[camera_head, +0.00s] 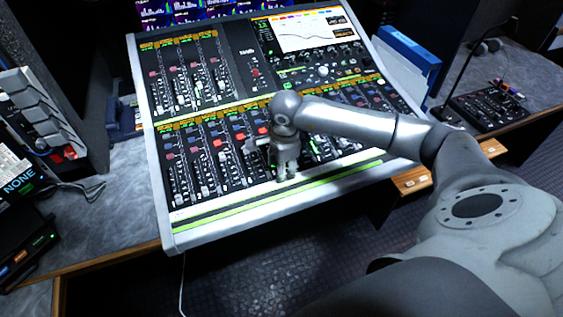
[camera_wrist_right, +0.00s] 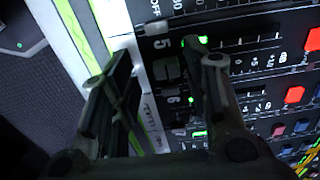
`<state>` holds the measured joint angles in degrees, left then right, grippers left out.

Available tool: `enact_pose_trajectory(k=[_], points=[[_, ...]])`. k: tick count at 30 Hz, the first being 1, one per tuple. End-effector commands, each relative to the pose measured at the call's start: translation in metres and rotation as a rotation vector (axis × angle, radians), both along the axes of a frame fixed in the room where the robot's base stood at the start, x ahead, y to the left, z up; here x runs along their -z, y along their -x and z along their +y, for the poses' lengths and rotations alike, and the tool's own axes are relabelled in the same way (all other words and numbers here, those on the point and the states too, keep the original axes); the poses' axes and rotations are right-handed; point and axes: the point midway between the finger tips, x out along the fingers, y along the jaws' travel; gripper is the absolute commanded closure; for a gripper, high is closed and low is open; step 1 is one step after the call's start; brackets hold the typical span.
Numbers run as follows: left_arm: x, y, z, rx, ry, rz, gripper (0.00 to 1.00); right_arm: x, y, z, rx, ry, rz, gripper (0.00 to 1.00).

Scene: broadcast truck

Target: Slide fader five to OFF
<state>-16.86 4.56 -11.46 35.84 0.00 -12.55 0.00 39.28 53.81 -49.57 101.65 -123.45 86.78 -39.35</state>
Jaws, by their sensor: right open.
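The mixing console (camera_head: 176,243) has its lower fader bank (camera_head: 232,165) facing me, with light caps standing in dark slots. My right gripper (camera_head: 287,175) points down over the front part of this bank, near the green strip along the front edge. In the right wrist view, the right gripper (camera_wrist_right: 153,72) has its two fingers well apart with nothing visibly held between them. The channel number 5 (camera_wrist_right: 162,43) shows just beyond the fingers, with number 6 below it. A finger partly covers these strips, so I cannot tell where fader five's cap stands. The left gripper is not visible.
A second fader bank (camera_head: 192,73) and a lit screen (camera_head: 312,30) lie at the console's back. A blue binder (camera_head: 405,62) stands at its right. A small panel with a gooseneck microphone (camera_head: 487,106) is farther right. Grey equipment (camera_head: 38,110) stands at left.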

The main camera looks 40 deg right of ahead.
Motion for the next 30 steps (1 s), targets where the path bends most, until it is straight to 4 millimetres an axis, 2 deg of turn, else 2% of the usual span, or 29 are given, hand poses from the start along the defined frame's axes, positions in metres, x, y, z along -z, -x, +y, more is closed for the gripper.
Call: enact_pose_trajectory(k=[3, 8, 15, 21, 25, 30], points=[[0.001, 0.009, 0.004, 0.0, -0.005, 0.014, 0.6, -0.003, -0.001, 0.0, 0.001, 0.0, -0.003, 0.57], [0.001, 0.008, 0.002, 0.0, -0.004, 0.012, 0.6, -0.021, 0.0, 0.0, 0.0, 0.001, -0.007, 0.57], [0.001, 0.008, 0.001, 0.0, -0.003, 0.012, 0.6, -0.072, 0.008, 0.002, 0.0, 0.0, -0.006, 0.57], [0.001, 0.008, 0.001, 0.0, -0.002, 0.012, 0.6, -0.105, 0.013, 0.003, 0.0, 0.0, -0.003, 0.57], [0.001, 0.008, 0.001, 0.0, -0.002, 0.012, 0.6, -0.116, 0.015, 0.004, 0.0, -0.001, -0.001, 0.57], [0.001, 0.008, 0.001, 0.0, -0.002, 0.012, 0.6, -0.119, 0.016, 0.004, 0.001, 0.0, 0.001, 0.57]])
